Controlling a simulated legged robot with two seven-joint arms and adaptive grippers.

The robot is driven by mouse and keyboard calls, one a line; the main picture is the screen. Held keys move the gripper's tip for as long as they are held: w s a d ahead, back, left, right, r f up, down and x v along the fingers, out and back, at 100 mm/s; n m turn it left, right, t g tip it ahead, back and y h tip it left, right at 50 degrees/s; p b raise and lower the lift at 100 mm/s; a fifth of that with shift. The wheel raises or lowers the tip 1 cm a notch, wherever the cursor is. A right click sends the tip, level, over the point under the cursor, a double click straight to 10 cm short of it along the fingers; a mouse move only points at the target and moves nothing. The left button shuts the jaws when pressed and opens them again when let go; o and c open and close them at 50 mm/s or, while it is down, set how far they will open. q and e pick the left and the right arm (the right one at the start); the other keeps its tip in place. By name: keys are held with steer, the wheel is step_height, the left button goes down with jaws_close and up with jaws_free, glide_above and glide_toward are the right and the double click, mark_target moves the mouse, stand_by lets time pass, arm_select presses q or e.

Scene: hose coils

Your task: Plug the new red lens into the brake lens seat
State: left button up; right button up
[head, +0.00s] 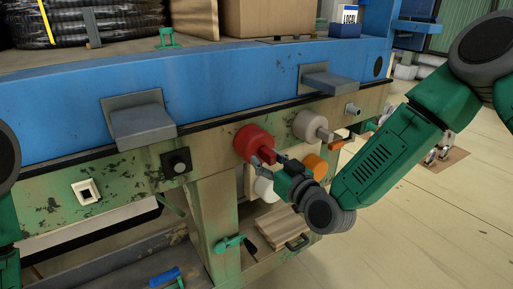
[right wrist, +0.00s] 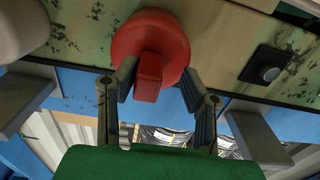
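The red lens (head: 252,142) is a round red disc with a block-shaped tab, against the front of the worn green panel. In the right wrist view the red lens (right wrist: 150,40) fills the upper middle, its tab pointing toward my gripper. My right gripper (head: 268,158) is just in front of it. In the right wrist view its fingers (right wrist: 157,85) stand apart on either side of the tab, with a visible gap at least on the right. The seat behind the lens is hidden, so I cannot tell how deep the lens sits. My left gripper is not in view.
A pale round lens (head: 309,126) and an orange lens (head: 315,165) are to the right. A black square fitting (head: 176,163) and a white square socket (head: 86,191) are to the left. Grey brackets (head: 140,122) jut from the blue beam (head: 60,122). Open floor lies right.

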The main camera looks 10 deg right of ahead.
steer(key=shift+d, duration=0.1)
jaws_close()
steer(key=shift+d, duration=0.2)
steer(key=shift+c, duration=0.5)
jaws_free()
steer(key=shift+s+d, duration=0.1)
jaws_close()
steer(key=shift+s+a, duration=0.1)
steer(key=shift+a, duration=0.35)
steer(key=shift+s+d, duration=0.2)
steer(key=shift+d, duration=0.2)
steer(key=shift+s, duration=0.15)
steer(key=shift+s, duration=0.15)
steer(key=shift+s+d, duration=0.15)
steer(key=shift+s, duration=0.3)
